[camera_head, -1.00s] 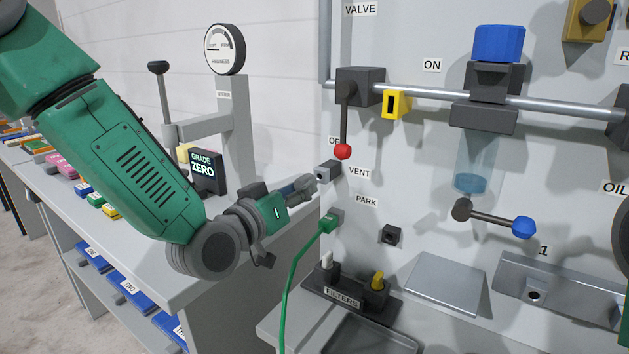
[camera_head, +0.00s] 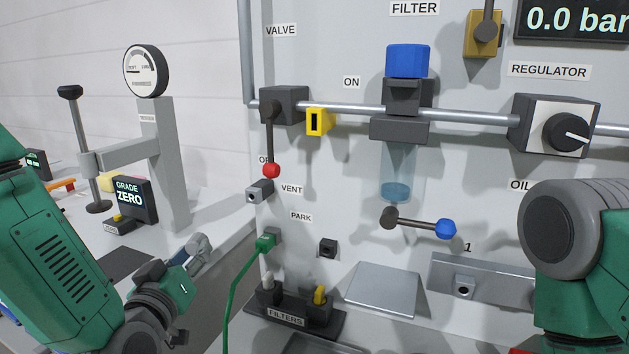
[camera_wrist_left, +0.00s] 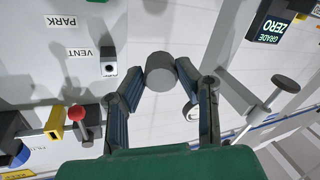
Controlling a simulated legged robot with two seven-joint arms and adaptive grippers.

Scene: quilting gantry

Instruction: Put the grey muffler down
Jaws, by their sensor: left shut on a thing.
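The grey muffler (camera_wrist_left: 160,72) is a short grey cylinder, held between the fingertips of my left gripper in the left wrist view. In the head view, my left gripper (camera_head: 198,248) is at lower left, in front of the bench and below left of the vent port. The muffler is hard to tell from the fingers there. The VENT port (camera_head: 260,191) is a small grey block with a dark open hole, apart from the gripper. It also shows in the left wrist view (camera_wrist_left: 108,68). My right arm shows at the right edge, its gripper out of view.
A gauge stand (camera_head: 165,150) and GRADE ZERO display (camera_head: 133,197) stand on the left bench. A green hose plug (camera_head: 266,243) sits at the panel near PARK. The FILTERS holder (camera_head: 300,315) and a sloped grey plate (camera_head: 383,290) are below. A red-knobbed valve lever (camera_head: 271,150) hangs above VENT.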

